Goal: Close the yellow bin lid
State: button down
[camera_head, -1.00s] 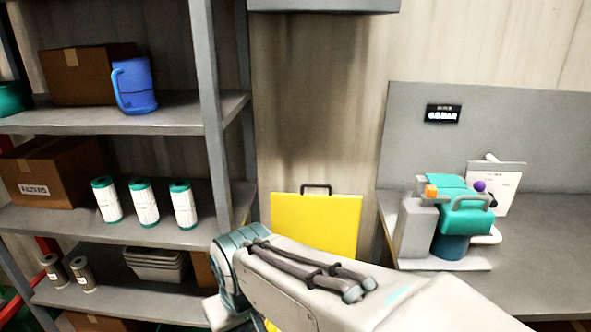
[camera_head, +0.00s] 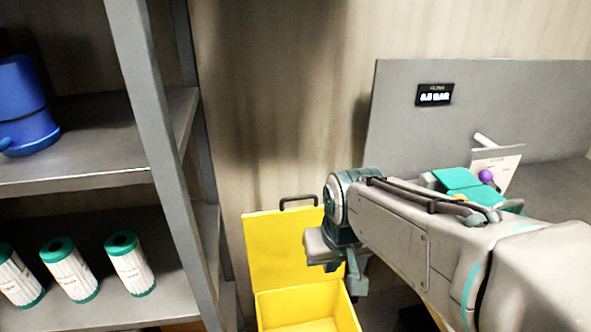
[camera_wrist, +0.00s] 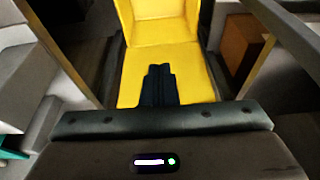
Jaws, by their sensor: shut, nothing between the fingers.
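The yellow bin (camera_head: 305,310) stands on the floor between the shelf and the grey bench, partly cut off by the lower edge of the head view. Its yellow lid (camera_head: 278,245) stands upright, open, with a dark handle (camera_head: 298,200) on its top edge. My gripper (camera_head: 355,285) points down over the right side of the bin and covers part of the lid's right edge. In the wrist view its dark fingers (camera_wrist: 160,72) are together and empty, in front of yellow bin surfaces (camera_wrist: 195,65). I cannot tell whether the fingers touch the lid.
A grey shelf (camera_head: 150,110) with several white-and-green filters (camera_head: 128,262) and a blue jug (camera_head: 22,105) stands left of the bin. A grey bench with a teal device (camera_head: 465,182) is on the right. The wall is close behind the lid.

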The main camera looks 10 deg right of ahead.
jog(key=w+a+r+t+p, duration=0.1)
jog(key=w+r+t+p, duration=0.15)
jog(key=w, duration=2.75)
notch_tip(320, 180, down, 9)
jog(key=w+p, duration=0.1)
jog(key=p, duration=0.2)
jog(key=shift+w+p, duration=0.2)
jog(key=shift+p, duration=0.15)
